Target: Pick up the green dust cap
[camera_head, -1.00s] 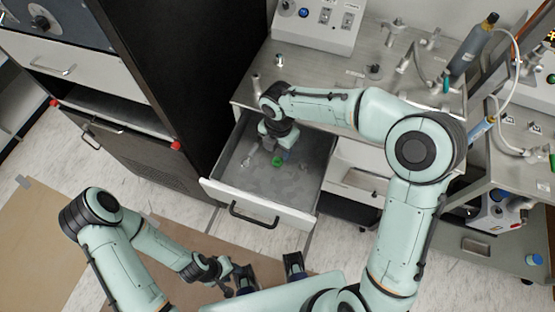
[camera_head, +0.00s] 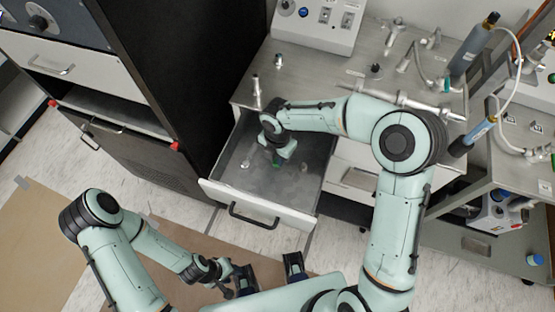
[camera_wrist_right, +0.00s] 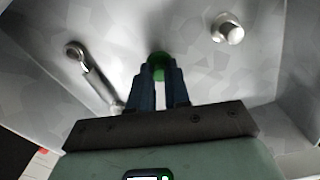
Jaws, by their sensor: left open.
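The green dust cap (camera_wrist_right: 158,60) is in the open drawer, at the tips of my right gripper's two dark blue fingers (camera_wrist_right: 160,82) in the right wrist view. The fingers stand a small gap apart and cover part of the cap. I cannot tell whether they press on it. In the head view my right gripper (camera_head: 277,157) points down into the drawer, with only a bit of green (camera_head: 276,166) showing below it. My left gripper (camera_head: 268,272) is open and empty, low in front of the drawer.
The drawer (camera_head: 258,207) has raised walls around my right gripper. In the wrist view a metal rod with a ring end (camera_wrist_right: 88,68) and a short metal fitting (camera_wrist_right: 228,30) lie beside the cap. A black cabinet (camera_head: 165,70) stands left; the metal counter (camera_head: 320,75) is behind.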

